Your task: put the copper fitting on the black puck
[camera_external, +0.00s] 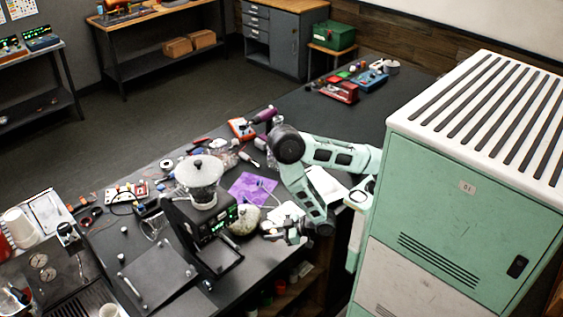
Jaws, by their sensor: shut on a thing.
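My gripper (270,233) is low over the front edge of the dark workbench, just right of a round pale jar-like thing (245,220). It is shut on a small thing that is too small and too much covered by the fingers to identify. I cannot make out the copper fitting for certain in this view. I cannot pick out the black puck among the many small dark things on the bench either.
A black coffee grinder (203,225) with a clear hopper stands left of my gripper. A purple mat (252,187) lies behind the gripper. Tools and small parts clutter the bench's back edge. A black plate (155,278) lies farther left. The bench's far right stretch is clearer.

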